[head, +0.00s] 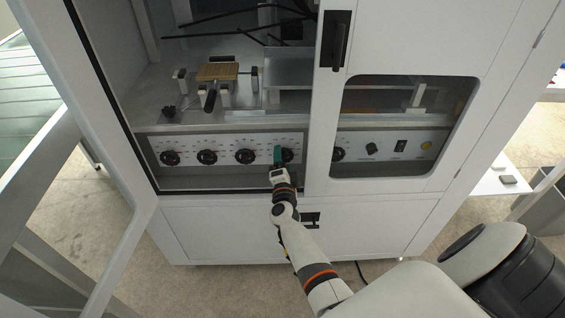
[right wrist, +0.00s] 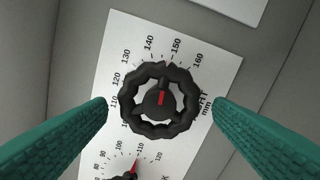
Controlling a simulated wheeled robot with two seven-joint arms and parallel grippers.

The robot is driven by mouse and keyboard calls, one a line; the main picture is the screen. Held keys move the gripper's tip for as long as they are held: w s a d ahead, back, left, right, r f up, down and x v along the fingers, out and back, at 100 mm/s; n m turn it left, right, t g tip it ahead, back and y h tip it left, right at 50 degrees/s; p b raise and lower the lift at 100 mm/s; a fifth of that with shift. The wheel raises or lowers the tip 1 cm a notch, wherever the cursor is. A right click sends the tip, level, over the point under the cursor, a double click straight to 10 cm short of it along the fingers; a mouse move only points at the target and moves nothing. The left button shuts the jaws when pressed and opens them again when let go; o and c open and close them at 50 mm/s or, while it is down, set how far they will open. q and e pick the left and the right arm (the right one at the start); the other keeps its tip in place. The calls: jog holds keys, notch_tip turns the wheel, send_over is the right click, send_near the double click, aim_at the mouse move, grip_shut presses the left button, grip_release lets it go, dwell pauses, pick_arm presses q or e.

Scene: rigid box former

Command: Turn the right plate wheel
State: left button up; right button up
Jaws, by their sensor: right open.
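In the right wrist view a black scalloped wheel (right wrist: 160,131) with a red pointer on its hub sits on a white scale plate. The pointer aims between the 140 and 150 marks. The label beside it ends in "HT mm"; the rest is hidden. My right gripper (right wrist: 160,106) is open, with one green finger on each side of the wheel and a gap on both sides. In the head view my right gripper (head: 278,155) is in front of the wheel (head: 288,156), partly covering it. My left gripper is not in view.
Other black wheels (head: 207,157) line the panel to the left, and another (head: 338,154) is to the right, partly behind the white door frame (head: 320,140). A second dial (right wrist: 125,177) shows at the wrist view's bottom edge. A wooden plate (head: 217,72) stands above the panel.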

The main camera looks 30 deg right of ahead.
jog(key=p+v, duration=0.3)
jog(key=v, duration=0.9)
jog(key=shift+p, duration=0.35)
jog(key=shift+d, duration=0.1)
